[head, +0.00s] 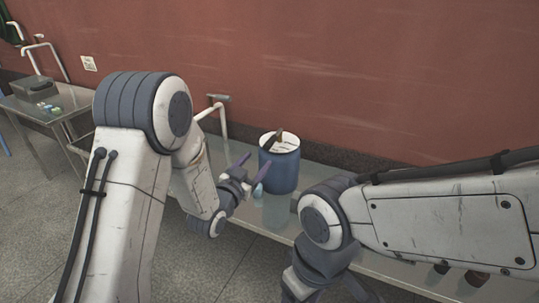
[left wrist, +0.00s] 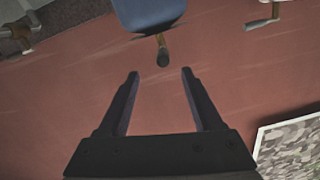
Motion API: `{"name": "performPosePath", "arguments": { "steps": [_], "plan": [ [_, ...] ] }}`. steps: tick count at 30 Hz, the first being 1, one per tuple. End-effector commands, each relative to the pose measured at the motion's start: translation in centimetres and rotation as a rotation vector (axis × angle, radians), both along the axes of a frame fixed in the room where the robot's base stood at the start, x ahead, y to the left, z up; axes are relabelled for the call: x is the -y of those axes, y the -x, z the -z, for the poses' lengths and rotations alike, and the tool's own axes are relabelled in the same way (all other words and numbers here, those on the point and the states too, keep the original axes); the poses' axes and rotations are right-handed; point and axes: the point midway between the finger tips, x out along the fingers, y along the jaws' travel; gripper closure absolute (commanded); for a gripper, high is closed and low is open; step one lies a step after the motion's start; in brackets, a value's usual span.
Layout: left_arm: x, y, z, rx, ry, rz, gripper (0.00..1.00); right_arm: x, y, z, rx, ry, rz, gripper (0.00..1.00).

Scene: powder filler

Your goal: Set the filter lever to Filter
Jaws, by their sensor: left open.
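A blue drum-shaped container (head: 279,168) with a white top stands on the metal table in the head view. A dark brown handle (head: 274,141) sticks up from its top; I cannot make out any lever marking. In the left wrist view the blue container (left wrist: 148,14) shows at the top edge, with a brown handle ending in a dark knob (left wrist: 162,57). My left gripper (head: 253,163) is open and empty, left of the container; its fingers (left wrist: 160,72) point toward the knob without visible contact. My right gripper (head: 335,288) is at the bottom, partly cut off; its jaws are unclear.
The metal table (head: 390,270) runs along a red wall. A small pale blue item (head: 258,190) is by the container's base. A white pipe with a grey handle (head: 218,98) rises behind my left arm. Another table (head: 60,101) with a grey box (head: 35,88) stands at the far left.

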Motion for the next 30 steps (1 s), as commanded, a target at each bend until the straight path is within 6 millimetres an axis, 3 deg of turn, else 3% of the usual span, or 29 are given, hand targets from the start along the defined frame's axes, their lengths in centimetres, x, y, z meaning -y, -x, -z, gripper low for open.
{"name": "performPosePath", "arguments": {
  "steps": [7, 21, 30],
  "plan": [
    [0.2, -1.4, 0.0, 0.042, 0.016, -0.001, 0.33, 0.0, 0.0, 0.2, 0.001, -0.001, 0.0, 0.33],
    [3.3, -8.7, 0.0, 0.039, 0.017, -0.002, 0.33, 0.0, 0.0, -0.2, 0.0, 0.0, 0.0, 0.33],
    [3.8, -9.8, 0.1, 0.037, 0.016, -0.003, 0.33, 0.0, 0.0, -0.2, 0.0, 0.0, 0.0, 0.33]
  ]
}}
